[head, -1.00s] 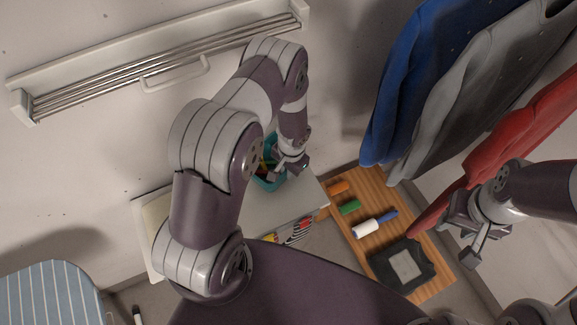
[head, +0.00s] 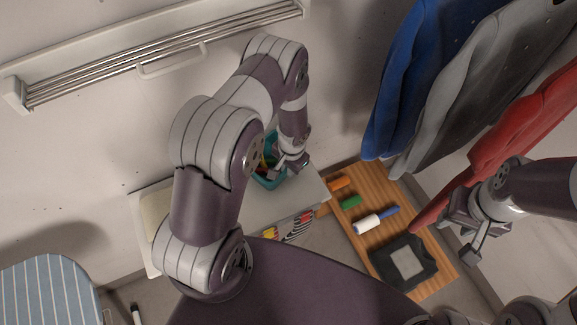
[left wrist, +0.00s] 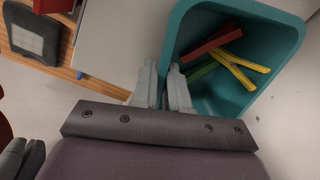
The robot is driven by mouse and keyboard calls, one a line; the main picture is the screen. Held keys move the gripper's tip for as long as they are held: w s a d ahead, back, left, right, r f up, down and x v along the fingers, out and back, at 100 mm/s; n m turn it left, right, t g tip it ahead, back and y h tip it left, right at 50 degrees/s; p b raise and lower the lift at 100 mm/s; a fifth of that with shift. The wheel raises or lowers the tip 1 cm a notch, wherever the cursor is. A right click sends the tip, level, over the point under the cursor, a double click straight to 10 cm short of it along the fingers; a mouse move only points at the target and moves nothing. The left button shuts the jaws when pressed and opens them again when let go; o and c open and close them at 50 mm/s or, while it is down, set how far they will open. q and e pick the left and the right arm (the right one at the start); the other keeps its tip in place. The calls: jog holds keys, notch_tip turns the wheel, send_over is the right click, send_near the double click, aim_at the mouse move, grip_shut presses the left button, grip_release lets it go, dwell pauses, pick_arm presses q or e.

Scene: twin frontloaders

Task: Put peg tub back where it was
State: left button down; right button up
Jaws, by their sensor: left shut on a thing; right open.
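The peg tub (head: 271,180) is a teal square tub on the white shelf top (head: 240,212), partly hidden behind my left gripper in the head view. In the left wrist view the tub (left wrist: 290,38) is open, with red, yellow and green pegs (left wrist: 225,58) inside. My left gripper (head: 288,168) is shut on the tub's near wall; its fingers also show in the left wrist view (left wrist: 165,92). My right gripper (head: 461,232) is open and empty, in front of the red garment at the right. Whether the tub's base touches the shelf cannot be told.
A wooden board (head: 417,238) to the right holds orange and green items, a lint roller (head: 368,223) and a dark tray (head: 403,263). Garments (head: 440,85) hang above it. A drying rack (head: 160,58) is on the wall. A striped ironing board (head: 48,292) stands lower left.

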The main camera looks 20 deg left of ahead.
pick_arm(q)
jog(key=shift+f, duration=0.15)
jog(key=c, duration=1.1)
grip_release()
jog(key=shift+o, duration=0.2)
notch_tip(320, 180, up, 13)
jog(key=d+b, duration=0.1)
jog(key=shift+s, duration=0.2)
jog(key=s+d+r+n+h+b, duration=0.1)
jog(key=s+r+n+b, duration=0.1)
jog(key=s+r, duration=0.5)
jog(key=s+n, duration=0.1)
jog(key=s, duration=0.3)
jog(key=shift+s+d+r+b, duration=0.2)
jog(key=shift+r+b, duration=0.1)
jog(key=shift+r, duration=0.05)
